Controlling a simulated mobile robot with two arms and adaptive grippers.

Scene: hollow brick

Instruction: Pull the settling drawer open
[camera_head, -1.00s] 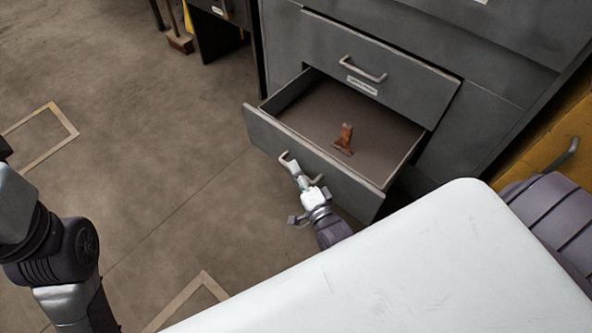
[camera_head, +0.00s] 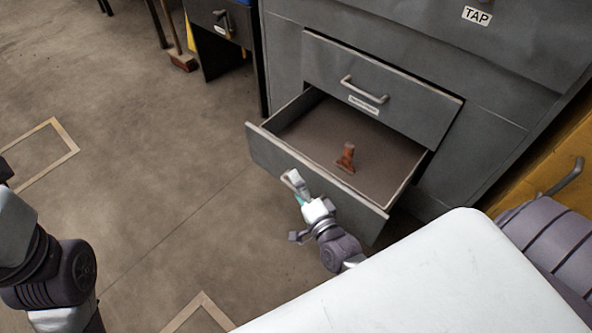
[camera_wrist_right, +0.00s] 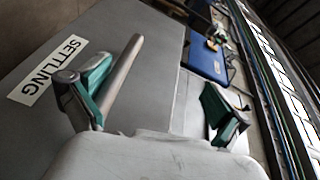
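The settling drawer (camera_head: 310,178) is the low grey drawer, and it stands well out of the grey cabinet. Its front, with a "SETTLING" label (camera_wrist_right: 48,70), fills the left of the right wrist view. Its bar handle (camera_wrist_right: 122,80) lies between the spread fingers of my right gripper (camera_wrist_right: 155,103), close beside the left finger. I cannot tell whether they touch. My right gripper (camera_head: 296,186) is at the drawer front in the head view and holds nothing between its fingers. My left arm shows at the left edge, with its gripper out of view.
A small brown object (camera_head: 346,158) stands inside the drawer. A "TAP" label (camera_head: 477,16) is higher on the cabinet. A yellow cabinet (camera_head: 562,150) stands at right. The floor (camera_head: 150,150) left of the drawer is clear.

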